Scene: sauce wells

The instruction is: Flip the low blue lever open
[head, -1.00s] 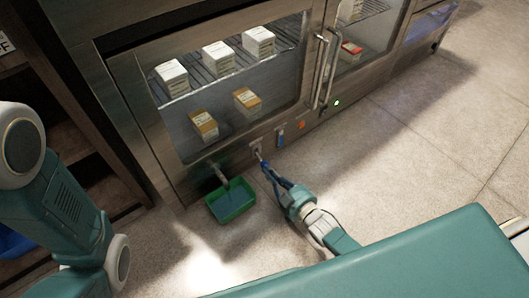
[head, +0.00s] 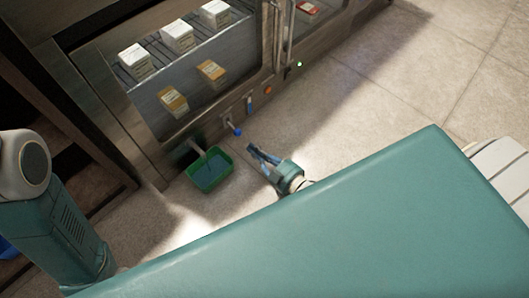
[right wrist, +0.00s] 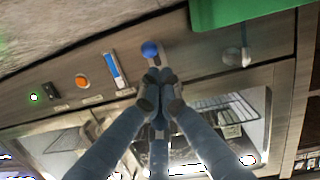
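The low blue lever has a round blue knob (head: 238,132) on a short metal stem, low on the steel cabinet front beside the drain spout. The stem sticks out from the panel. In the right wrist view the knob (right wrist: 149,49) shows just beyond my fingertips. My right gripper (head: 251,149) is in front of the lever and to its lower right in the head view, apart from the knob. In the right wrist view its fingertips (right wrist: 160,76) are together with nothing seen between them. My left arm shows at the left, but its gripper is out of view.
A green tray (head: 228,175) sits on the floor under the spout (head: 197,148). A second blue handle (head: 249,104), an orange button (head: 268,90) and a green light (head: 299,64) line the panel. Glass doors stand above. Floor to the right is clear.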

